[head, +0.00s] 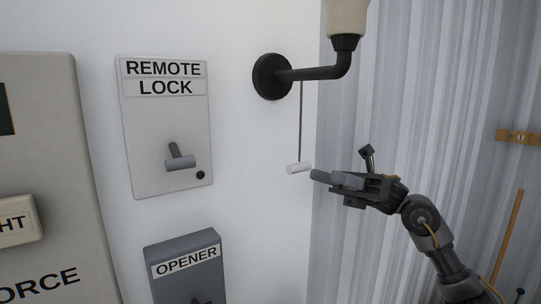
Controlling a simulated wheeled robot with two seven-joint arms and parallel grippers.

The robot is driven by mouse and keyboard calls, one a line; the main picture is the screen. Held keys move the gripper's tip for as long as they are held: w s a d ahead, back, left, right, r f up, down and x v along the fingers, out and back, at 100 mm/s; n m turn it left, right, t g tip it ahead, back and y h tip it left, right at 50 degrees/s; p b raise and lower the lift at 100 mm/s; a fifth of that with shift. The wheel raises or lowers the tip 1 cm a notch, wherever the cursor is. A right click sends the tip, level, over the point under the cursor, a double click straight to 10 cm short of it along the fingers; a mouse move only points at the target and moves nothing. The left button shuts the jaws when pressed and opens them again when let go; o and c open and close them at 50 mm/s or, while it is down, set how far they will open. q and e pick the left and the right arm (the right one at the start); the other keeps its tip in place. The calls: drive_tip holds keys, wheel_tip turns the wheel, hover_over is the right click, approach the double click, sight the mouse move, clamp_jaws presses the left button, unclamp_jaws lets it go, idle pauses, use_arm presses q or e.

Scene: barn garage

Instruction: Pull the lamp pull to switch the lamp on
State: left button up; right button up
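The lamp pull (299,168) is a small white cylinder, hanging from a thin dark cord under the black arm of the wall lamp (317,74). The lamp's pale shade (346,17) is cut off by the top edge of the head view. My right gripper (322,176) comes in from the right, roughly level with the pull. Its fingertips point left and end just right of the pull, with a small gap in the picture. I see the fingers from the side, so their opening is unclear. My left gripper is not in view.
A REMOTE LOCK panel (143,122) with a lever (180,160) is on the white wall to the left. Below it is a grey OPENER box (187,254). A larger panel (48,160) stands at the far left. Corrugated metal wall (420,90) lies behind my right arm.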

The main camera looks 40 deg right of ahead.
sight(299, 164)
drive_tip(key=p+x, duration=0.2)
drive_tip(key=x, duration=0.1)
drive_tip(key=p+x, duration=0.2)
drive_tip(key=x, duration=0.1)
drive_tip(key=s+p+x, duration=0.1)
drive_tip(key=p+x, duration=0.1)
drive_tip(key=x, duration=0.1)
drive_tip(key=shift+w+a+r, duration=0.1)
drive_tip(key=shift+r, duration=0.35)
drive_tip(key=shift+a+r+p, duration=0.1)
drive_tip(key=shift+a+p, duration=0.4)
drive_tip(key=shift+a, duration=0.05)
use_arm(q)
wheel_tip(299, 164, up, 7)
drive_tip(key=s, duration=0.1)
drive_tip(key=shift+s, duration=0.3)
use_arm(e)
drive_tip(key=shift+w+a, duration=0.15)
drive_tip(key=shift+a, duration=0.05)
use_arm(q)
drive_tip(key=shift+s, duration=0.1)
use_arm(e)
clamp_jaws()
